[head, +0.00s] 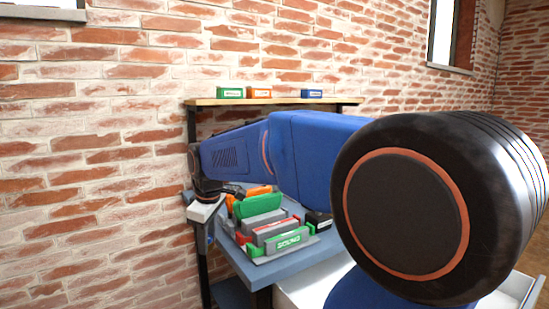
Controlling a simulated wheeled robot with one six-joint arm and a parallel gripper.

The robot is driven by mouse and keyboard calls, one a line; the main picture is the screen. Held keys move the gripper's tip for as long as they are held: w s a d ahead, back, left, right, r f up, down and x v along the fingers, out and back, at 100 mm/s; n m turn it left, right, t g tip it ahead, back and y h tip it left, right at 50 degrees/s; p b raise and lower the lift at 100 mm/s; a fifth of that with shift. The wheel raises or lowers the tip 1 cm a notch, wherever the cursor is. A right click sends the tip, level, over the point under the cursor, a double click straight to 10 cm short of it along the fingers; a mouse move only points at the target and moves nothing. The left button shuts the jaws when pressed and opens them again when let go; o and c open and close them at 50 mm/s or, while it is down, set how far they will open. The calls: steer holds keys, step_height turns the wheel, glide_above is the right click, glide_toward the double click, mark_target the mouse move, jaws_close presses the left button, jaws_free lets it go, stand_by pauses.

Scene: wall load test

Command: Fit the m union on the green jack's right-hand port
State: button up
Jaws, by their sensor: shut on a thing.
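A green block with a pale label (289,240) sits at the front of the bench group, and a taller plain green block (256,205) stands behind it. I cannot tell which is the green jack, and no port can be made out. I cannot pick out the m union.
A grey-blue bench (265,268) carries grey and red blocks (277,228), an orange piece (258,191) and a black item (319,219). A wooden shelf (279,101) above holds small green, orange and blue boxes. A brick wall (100,180) stands behind. My arm hides the bench's right rear.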

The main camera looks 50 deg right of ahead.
steer(key=s+d+r+n, duration=0.3)
steer(key=s+d+r, duration=0.1)
steer(key=r, duration=0.4)
steer(key=w+d+r+n+g, duration=0.1)
steer(key=d+r+n, duration=0.2)
steer(key=d, duration=0.4)
steer(key=w+d+r+n+g, duration=0.1)
steer(key=d+r+n, duration=0.3)
steer(key=d, duration=0.4)
steer(key=w+d+r+n+g, duration=0.1)
steer(key=d+r+n, duration=0.2)
steer(key=d, duration=0.4)
steer(key=shift+w+d+r+n+y, duration=0.2)
steer(key=shift+d+r+n+y, duration=0.15)
steer(key=shift+r, duration=0.25)
steer(key=shift+f, duration=2.45)
steer(key=shift+d+f, duration=0.1)
steer(key=shift+f, duration=1.2)
steer(key=o, duration=1.5)
